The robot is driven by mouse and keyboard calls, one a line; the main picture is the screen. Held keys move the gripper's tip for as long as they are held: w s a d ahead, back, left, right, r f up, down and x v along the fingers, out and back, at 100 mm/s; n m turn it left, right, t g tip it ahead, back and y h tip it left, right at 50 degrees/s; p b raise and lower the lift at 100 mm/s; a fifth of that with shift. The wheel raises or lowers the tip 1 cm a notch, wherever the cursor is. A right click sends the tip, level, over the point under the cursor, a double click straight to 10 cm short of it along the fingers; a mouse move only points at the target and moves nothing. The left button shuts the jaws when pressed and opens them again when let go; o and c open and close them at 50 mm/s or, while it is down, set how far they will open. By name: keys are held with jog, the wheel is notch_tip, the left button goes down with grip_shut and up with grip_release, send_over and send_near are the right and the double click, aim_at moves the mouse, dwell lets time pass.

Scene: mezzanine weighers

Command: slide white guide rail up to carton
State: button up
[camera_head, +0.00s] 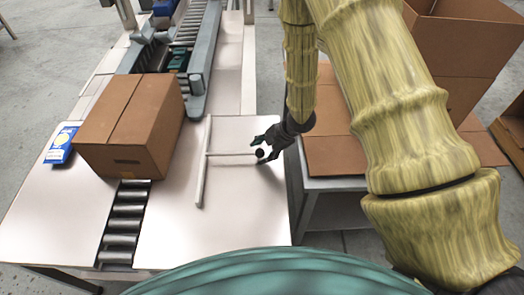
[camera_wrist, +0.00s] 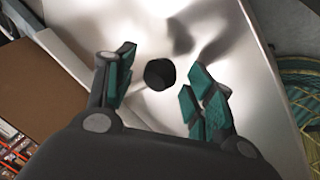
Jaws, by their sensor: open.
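The white guide rail (camera_head: 203,165) is a thin white bar on the white table, to the right of the carton, with a clear gap between them. A thin rod runs right from the rail to a round black knob (camera_head: 260,153). The closed brown carton (camera_head: 131,122) sits across the roller track at the left. My gripper (camera_head: 266,146) is open at the knob. In the wrist view, the knob (camera_wrist: 160,74) lies between the spread green-padded fingers, with visible space on both sides. Part of the rail's rod is hidden in the wrist view.
A conveyor with grey side guards (camera_head: 204,62) stands behind. Flat cardboard (camera_head: 332,150) and an open box (camera_head: 462,45) are at right. The table (camera_head: 225,232) is clear at front right.

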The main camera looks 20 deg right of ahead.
jog(key=shift+w+a+f, duration=0.1)
jog(key=shift+a+f, duration=0.1)
jog(key=shift+f, duration=0.15)
